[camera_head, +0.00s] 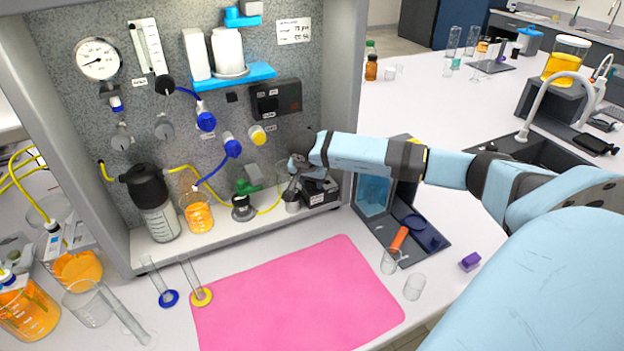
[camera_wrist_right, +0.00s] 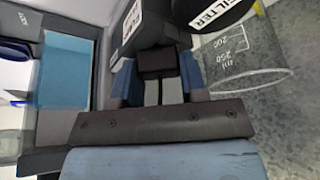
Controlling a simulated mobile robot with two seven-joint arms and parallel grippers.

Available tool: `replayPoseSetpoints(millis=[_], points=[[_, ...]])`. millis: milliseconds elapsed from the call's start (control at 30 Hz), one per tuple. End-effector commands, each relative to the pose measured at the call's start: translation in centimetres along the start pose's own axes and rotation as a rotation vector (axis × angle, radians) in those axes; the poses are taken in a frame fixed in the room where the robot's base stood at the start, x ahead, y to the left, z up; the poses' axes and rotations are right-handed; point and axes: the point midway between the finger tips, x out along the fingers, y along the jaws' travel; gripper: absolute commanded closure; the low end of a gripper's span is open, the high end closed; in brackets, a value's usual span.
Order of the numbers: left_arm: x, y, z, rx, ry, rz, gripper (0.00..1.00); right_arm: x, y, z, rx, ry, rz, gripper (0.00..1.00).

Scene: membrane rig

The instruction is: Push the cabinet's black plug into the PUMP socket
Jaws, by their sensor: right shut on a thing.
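My right gripper (camera_head: 298,170) is inside the cabinet at its right side, low in front of the back wall. In the right wrist view its fingers (camera_wrist_right: 160,92) are closed around a small black block, which looks like the black plug (camera_wrist_right: 157,64). The plug is hidden by the gripper in the head view. A black panel (camera_head: 276,98) with small labels and a red spot is on the back wall, above and left of the gripper. Its lettering is too small to read, so I cannot tell which part is the PUMP socket. My left gripper is not in view.
Dark parts marked FILTER (camera_wrist_right: 215,14) are close to the fingers. A glass beaker (camera_wrist_right: 235,65) is beside them. The pink mat (camera_head: 300,300) is clear.

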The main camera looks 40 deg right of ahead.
Motion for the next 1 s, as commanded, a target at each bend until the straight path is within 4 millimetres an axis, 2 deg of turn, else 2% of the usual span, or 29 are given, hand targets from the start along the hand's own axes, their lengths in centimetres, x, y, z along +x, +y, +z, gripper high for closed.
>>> replayPoseSetpoints(millis=[33,133,167,433,567,667,1000], points=[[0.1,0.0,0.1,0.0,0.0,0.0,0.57,0.1,0.0,0.0,0.0,0.0,0.0,0.58],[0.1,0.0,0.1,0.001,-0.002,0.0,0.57,0.0,0.0,0.0,0.0,0.0,0.0,0.35],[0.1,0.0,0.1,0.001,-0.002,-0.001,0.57,0.0,0.0,0.0,0.0,0.0,0.0,0.31],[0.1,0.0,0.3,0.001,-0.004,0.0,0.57,0.0,0.0,0.0,0.0,0.0,0.0,0.31],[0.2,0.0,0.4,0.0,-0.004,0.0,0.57,-0.9,0.0,0.0,0.0,0.001,-0.001,0.31],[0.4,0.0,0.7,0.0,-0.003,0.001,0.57,-2.5,0.0,-0.1,0.001,0.002,-0.003,0.31],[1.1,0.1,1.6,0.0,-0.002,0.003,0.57,-10.2,-0.1,0.0,0.0,0.002,-0.004,0.31]])
